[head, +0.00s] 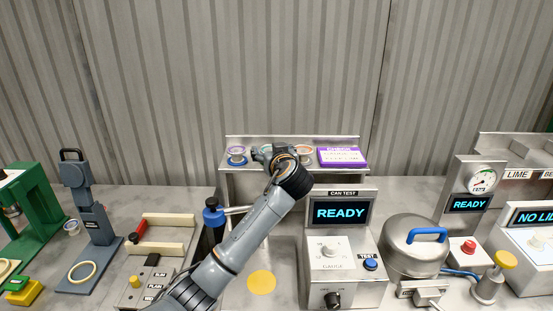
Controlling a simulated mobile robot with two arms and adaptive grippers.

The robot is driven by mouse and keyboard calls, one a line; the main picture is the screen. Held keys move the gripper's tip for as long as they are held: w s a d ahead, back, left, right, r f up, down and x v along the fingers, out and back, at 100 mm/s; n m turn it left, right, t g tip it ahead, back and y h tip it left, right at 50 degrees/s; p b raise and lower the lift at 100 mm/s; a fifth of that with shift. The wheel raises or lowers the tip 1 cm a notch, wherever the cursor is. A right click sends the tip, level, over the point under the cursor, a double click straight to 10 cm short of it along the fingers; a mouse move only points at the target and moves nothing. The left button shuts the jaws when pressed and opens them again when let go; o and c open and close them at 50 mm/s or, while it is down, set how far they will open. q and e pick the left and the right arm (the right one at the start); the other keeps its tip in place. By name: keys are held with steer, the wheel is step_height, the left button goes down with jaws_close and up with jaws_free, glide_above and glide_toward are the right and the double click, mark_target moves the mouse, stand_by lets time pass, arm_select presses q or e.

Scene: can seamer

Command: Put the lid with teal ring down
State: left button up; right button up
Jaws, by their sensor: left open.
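The lid with teal ring (266,147) is on the raised shelf (232,168) at the back, mostly hidden behind my left gripper. Only a bit of its teal rim shows. My left gripper (259,155) is open and right at this lid, its arm reaching up from the bottom of the picture. Whether the fingers touch the lid, I cannot tell. My right gripper is not in view.
A purple-ringed lid (236,150) stands left of my gripper and an orange-ringed one (304,149) right of it. A purple sign (342,157) lies further right. The can tester (340,212) reads READY.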

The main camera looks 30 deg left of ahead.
arm_select(q)
steer(key=b+v, duration=0.2)
steer(key=v, duration=0.8)
steer(key=shift+s+d, duration=0.1)
stand_by(1.8)
